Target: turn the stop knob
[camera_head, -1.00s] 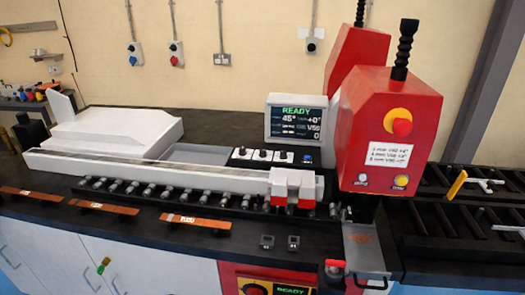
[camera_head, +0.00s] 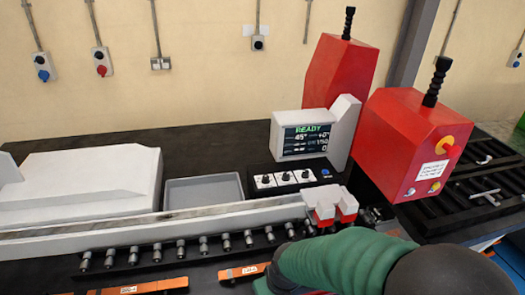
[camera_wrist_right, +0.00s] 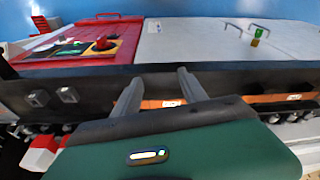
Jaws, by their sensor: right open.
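Three small black knobs on white plates (camera_head: 285,177) sit below the READY screen (camera_head: 306,138). A white block with red feet (camera_head: 330,205) stands on the rail. In the right wrist view, a red knob on a yellow plate (camera_wrist_right: 103,43) is on the red front panel. I cannot tell which is the stop knob. My right gripper (camera_wrist_right: 160,80) is open and empty, its fingers apart from these knobs; my arm hides it in the head view. My left gripper is not in view.
A long pale rail (camera_head: 150,226) with a row of grey rollers crosses the bench. Orange labelled strips (camera_head: 130,288) lie along its front edge. A grey tray (camera_head: 204,190) and white cover (camera_head: 85,180) are behind. Black roller racks (camera_head: 485,170) stand at right.

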